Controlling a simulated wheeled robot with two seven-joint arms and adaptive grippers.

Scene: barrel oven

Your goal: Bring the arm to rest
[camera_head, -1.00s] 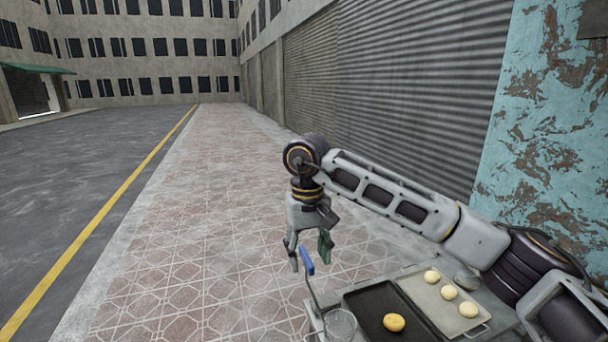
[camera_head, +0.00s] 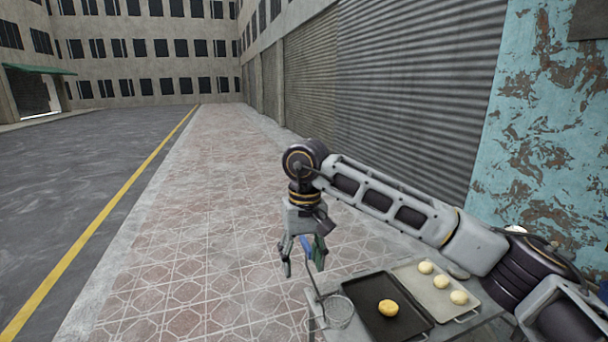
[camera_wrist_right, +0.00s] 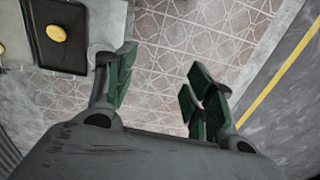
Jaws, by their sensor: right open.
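My right gripper (camera_head: 302,262) hangs from the raised right arm, pointing down, over the pavement at the left of the small table. It is open. In the right wrist view its two green-padded fingers (camera_wrist_right: 160,95) stand apart with only paving seen between them. In the head view a blue-handled tool (camera_head: 306,250) stands behind the fingers, and I cannot tell its exact gap from them. My left gripper does not show.
The table (camera_head: 462,332) holds a dark tray (camera_head: 365,297) with one yellow bun (camera_head: 388,308), a lighter tray (camera_head: 412,279) with several dough balls, and a wire basket (camera_head: 338,312). A shuttered wall stands behind. The pavement to the left is clear.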

